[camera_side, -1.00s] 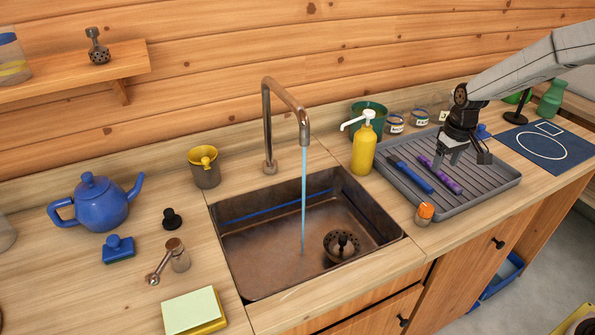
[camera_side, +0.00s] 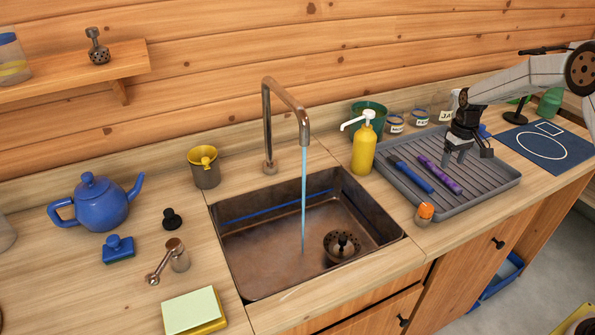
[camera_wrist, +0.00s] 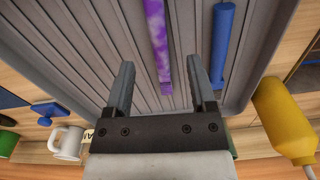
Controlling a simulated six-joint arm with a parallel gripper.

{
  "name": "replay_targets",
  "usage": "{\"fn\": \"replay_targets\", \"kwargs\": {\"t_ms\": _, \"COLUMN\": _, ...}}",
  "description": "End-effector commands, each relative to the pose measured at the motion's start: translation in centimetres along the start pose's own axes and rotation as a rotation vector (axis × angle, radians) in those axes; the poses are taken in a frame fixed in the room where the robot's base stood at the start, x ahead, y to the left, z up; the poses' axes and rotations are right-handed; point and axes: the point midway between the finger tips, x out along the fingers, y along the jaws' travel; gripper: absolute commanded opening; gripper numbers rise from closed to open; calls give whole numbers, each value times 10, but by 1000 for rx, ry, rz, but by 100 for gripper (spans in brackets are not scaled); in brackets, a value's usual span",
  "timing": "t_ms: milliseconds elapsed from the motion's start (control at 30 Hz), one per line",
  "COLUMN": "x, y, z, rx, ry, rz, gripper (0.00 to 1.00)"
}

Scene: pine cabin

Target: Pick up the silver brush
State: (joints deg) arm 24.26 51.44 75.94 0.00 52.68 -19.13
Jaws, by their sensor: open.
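I cannot make out a silver brush in either view. The grey ribbed tray (camera_side: 490,188) right of the sink holds a blue stick-like item (camera_side: 410,174) and a purple one (camera_side: 438,174). My gripper (camera_side: 470,152) is open and empty over the back right part of the tray. In the wrist view, my open fingers (camera_wrist: 160,78) point toward the tray, with the purple item (camera_wrist: 157,40) ahead between them and the blue item (camera_wrist: 222,45) to the right. Neither item is gripped.
A yellow pump bottle (camera_side: 364,148) and green pot (camera_side: 370,115) stand left of the tray. Small labelled jars (camera_side: 395,124) line its back. A blue mat (camera_side: 545,150) lies right. Water runs into the sink (camera_side: 270,255).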

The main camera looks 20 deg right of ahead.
Motion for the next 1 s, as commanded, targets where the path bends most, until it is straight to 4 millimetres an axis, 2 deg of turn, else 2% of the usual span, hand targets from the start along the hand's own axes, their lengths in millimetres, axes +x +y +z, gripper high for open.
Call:
{"fn": "replay_targets", "kwargs": {"t_ms": 100, "x": 8, "y": 0, "z": 0, "rx": 0, "ry": 0, "rz": 0, "gripper": 72}}
{"fn": "replay_targets", "kwargs": {"t_ms": 433, "x": 15, "y": 0, "z": -1, "rx": 0, "ry": 0, "rz": 0, "gripper": 72}}
{"fn": "replay_targets", "kwargs": {"t_ms": 800, "x": 53, "y": 2, "z": -4, "rx": 0, "ry": -1, "rz": 0, "gripper": 72}}
{"fn": "replay_targets", "kwargs": {"t_ms": 1000, "x": 62, "y": 2, "z": -4, "rx": 0, "ry": 1, "rz": 1, "gripper": 72}}
